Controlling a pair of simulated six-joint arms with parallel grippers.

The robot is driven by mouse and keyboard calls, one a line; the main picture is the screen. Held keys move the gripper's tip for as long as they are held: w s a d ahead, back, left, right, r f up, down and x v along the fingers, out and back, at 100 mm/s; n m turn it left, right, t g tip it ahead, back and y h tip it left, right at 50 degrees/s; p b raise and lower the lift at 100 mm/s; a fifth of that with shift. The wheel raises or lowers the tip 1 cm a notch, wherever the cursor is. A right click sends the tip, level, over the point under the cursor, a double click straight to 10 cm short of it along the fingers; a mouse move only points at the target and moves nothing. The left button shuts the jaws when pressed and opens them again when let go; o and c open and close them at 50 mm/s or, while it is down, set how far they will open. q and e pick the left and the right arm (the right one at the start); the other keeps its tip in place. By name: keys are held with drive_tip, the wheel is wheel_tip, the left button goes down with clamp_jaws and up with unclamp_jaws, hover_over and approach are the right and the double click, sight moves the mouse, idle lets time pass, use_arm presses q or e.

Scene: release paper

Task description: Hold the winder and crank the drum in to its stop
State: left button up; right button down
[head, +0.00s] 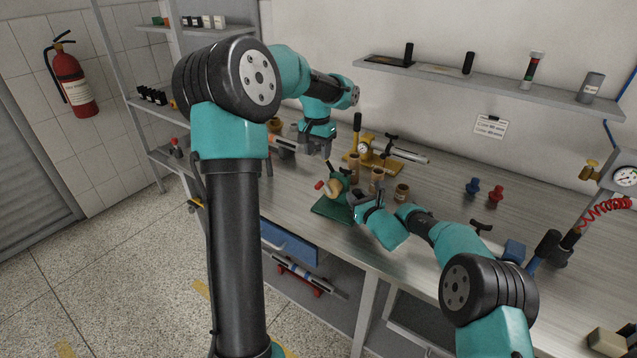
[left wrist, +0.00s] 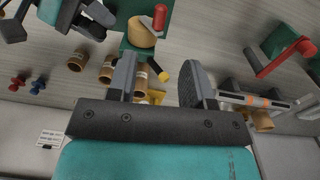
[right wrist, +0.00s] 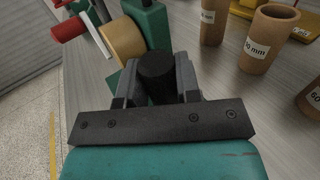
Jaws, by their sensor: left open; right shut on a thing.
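The winder stands on a green base plate (head: 331,209) near the table's front edge. Its tan drum (head: 333,187) and red crank knob (head: 319,185) face left; the drum (right wrist: 122,38) and red knob (right wrist: 70,28) also show in the right wrist view. My right gripper (right wrist: 156,80) is shut on a black upright grip (right wrist: 156,68) beside the winder's green body (right wrist: 150,20). How the grip joins the body is hidden. My left gripper (head: 318,150) is open and empty, above the table behind the winder. In the left wrist view the red knob (left wrist: 160,17) lies beyond its fingers, apart from them.
Cardboard tubes (head: 377,176) stand close behind and right of the winder. A yellow gauge fixture (head: 375,160) sits behind them. Another red-handled crank (left wrist: 282,58) is at the right of the left wrist view.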

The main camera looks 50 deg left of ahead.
sight(319, 184)
use_arm(q)
wheel_tip(319, 184, down, 12)
drive_tip(key=shift+d+r, duration=0.15)
drive_tip(key=shift+r, duration=0.05)
idle(0.4)
clamp_jaws()
idle(0.3)
